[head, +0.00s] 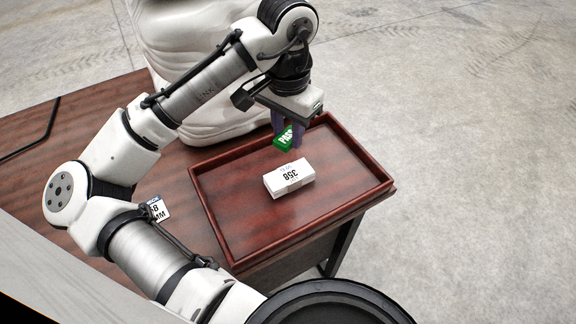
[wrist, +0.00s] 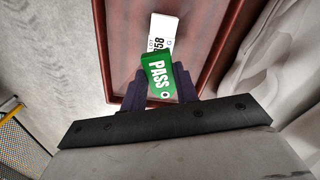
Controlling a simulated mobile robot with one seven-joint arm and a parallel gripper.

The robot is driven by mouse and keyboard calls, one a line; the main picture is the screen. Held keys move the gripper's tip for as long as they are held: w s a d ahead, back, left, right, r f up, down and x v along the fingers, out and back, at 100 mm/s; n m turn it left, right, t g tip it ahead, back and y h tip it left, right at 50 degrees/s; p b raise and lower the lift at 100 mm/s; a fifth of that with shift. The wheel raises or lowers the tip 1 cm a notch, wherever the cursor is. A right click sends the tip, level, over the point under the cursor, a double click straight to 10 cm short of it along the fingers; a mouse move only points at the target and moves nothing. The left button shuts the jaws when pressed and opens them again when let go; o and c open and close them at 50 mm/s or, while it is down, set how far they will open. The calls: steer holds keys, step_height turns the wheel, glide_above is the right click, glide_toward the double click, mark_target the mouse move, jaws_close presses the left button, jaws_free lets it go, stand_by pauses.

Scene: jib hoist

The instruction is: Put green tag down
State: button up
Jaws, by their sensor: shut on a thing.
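The green tag (head: 289,137), lettered PASS, is between the fingers of my gripper (head: 287,128). My gripper is shut on it and points down over the far part of the reddish wooden tray (head: 240,240). In the wrist view the green tag (wrist: 158,78) shows its printed face and a small hole at the near end. Whether it touches the tray floor I cannot tell. A white box (head: 289,178) printed 358 lies in the tray, nearer the head camera than the tag. In the wrist view the white box (wrist: 163,32) shows just beyond the tag.
The tray has raised rims and sits on a brown table (head: 75,135). A white card (head: 158,209) with black print lies left of the tray, partly behind my arm. A large pale sack (head: 190,60) stands behind the tray. The tray's right and front floor is clear.

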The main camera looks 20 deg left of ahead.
mark_target(288, 175)
step_height(288, 175, down, 11)
stand_by(0.4)
steer(key=shift+f, duration=0.15)
steer(key=o, duration=1)
steer(key=shift+c, duration=0.2)
step_height(288, 175, up, 12)
steer(key=shift+r, duration=0.2)
steer(key=shift+r, duration=0.1)
